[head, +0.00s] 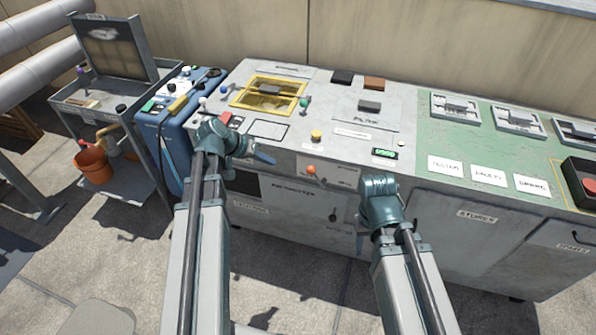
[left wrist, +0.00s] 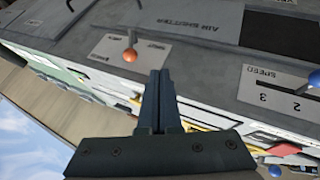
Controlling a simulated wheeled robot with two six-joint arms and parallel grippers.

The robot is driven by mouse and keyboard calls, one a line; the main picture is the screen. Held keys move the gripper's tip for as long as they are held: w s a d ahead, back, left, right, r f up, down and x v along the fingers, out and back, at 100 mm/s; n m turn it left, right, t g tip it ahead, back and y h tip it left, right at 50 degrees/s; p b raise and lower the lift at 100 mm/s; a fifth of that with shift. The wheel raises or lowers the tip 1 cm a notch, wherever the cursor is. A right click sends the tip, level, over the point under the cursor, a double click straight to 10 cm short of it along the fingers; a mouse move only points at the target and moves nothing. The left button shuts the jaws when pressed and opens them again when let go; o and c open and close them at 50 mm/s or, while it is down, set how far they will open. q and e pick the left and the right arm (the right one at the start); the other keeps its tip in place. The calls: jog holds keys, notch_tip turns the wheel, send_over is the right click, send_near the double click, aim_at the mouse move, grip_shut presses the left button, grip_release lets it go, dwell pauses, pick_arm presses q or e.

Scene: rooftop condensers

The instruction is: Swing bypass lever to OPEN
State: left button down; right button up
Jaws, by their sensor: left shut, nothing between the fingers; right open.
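A lever with an orange ball knob (head: 311,170) stands at the left part of a pale plate (head: 340,175) on the front of the grey console. In the left wrist view the orange knob (left wrist: 130,55) is on its plate (left wrist: 138,44), whose small words I cannot read surely. My left gripper (head: 264,157) is shut and empty, left of the knob at the console's front edge. In the left wrist view its fingertips (left wrist: 160,74) are close beside the knob, with a visible gap. My right gripper (head: 361,225) is open before the console front, its fingers mostly hidden.
A yellow-framed window (head: 268,93), a yellow knob (head: 316,135) and a green display (head: 384,153) are on the console top. A blue knob (left wrist: 315,79) stands on a numbered SPEED plate. A cart (head: 75,101) with an orange bucket (head: 92,163) stands left.

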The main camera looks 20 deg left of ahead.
pick_arm(q)
jog(key=shift+d+f, duration=0.1)
jog(key=w+d+f+b, duration=0.5)
jog(key=d+f+b, duration=0.1)
jog(key=d+b, duration=0.1)
jog(key=shift+w+d+f, duration=0.2)
jog(key=shift+d+f, duration=0.15)
jog(key=shift+d, duration=0.15)
